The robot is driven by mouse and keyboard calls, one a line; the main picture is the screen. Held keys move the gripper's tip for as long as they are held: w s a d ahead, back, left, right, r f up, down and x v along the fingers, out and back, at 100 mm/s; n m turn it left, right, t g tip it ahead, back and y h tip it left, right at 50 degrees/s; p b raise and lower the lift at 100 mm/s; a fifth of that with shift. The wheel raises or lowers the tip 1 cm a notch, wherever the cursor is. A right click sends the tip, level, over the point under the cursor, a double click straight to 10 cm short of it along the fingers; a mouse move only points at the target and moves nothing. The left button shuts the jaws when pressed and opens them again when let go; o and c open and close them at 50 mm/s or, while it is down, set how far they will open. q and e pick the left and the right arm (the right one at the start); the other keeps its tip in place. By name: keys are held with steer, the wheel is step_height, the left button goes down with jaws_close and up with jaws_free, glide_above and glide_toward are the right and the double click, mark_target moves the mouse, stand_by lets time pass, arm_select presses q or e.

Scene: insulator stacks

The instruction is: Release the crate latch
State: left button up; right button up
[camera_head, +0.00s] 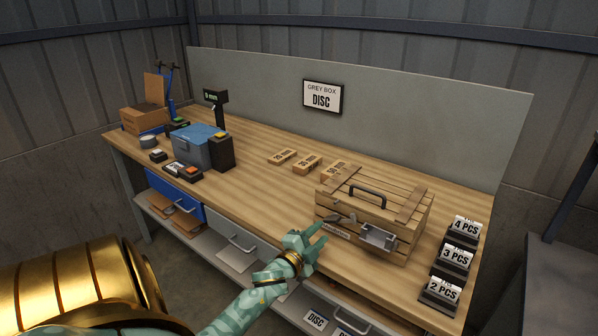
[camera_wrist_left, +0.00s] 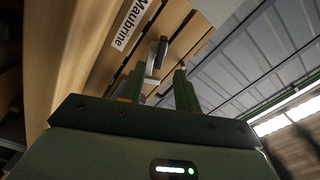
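The wooden crate (camera_head: 408,212) stands closed on the bench, with a dark handle (camera_head: 368,194) on its lid. On its front are a grey metal lever (camera_head: 341,218), which looks like the latch, and a grey metal bracket (camera_head: 378,237). My left gripper (camera_head: 318,230) is just in front of the crate's front left part. In the left wrist view its two fingers (camera_wrist_left: 160,80) are apart, with a grey metal latch part (camera_wrist_left: 156,57) just beyond and between the tips. I cannot tell whether they touch it. My right gripper is not in view.
A blue bin (camera_head: 190,145), a dark scale-like device (camera_head: 220,152) and a cardboard box (camera_head: 143,119) stand at the left. Count signs (camera_head: 456,258) line the right edge.

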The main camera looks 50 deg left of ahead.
arm_select(q)
steer(key=v, duration=1)
steer(key=shift+s, duration=0.2)
steer(key=s+d+f+n+g+h, duration=0.1)
steer(key=s+d+f+n+g, duration=0.2)
steer(key=f, duration=0.7)
steer(key=s+d+f+n+g, duration=0.1)
steer(key=s+d+f+g, duration=0.15)
steer(key=s+f, duration=0.55)
steer(key=s+d+f+n+g+h, duration=0.1)
steer(key=s+d+f+n+g, duration=0.2)
steer(key=f, duration=0.9)
steer(key=s+d+f+g, duration=0.2)
steer(key=s+d+f, duration=0.1)
steer(key=s, duration=0.4)
steer(key=s+d+f+g+h, duration=0.1)
steer(key=s+d+f+g, duration=0.2)
steer(key=s, duration=0.5)
steer(key=s+d+f+g+h, duration=0.1)
steer(key=s+d+f+g, duration=0.2)
steer(key=s, duration=0.5)
step_height(320, 180, down, 3)
steer(key=shift+d+r, duration=0.25)
steer(key=shift+d, duration=0.6)
steer(key=shift+w, duration=0.1)
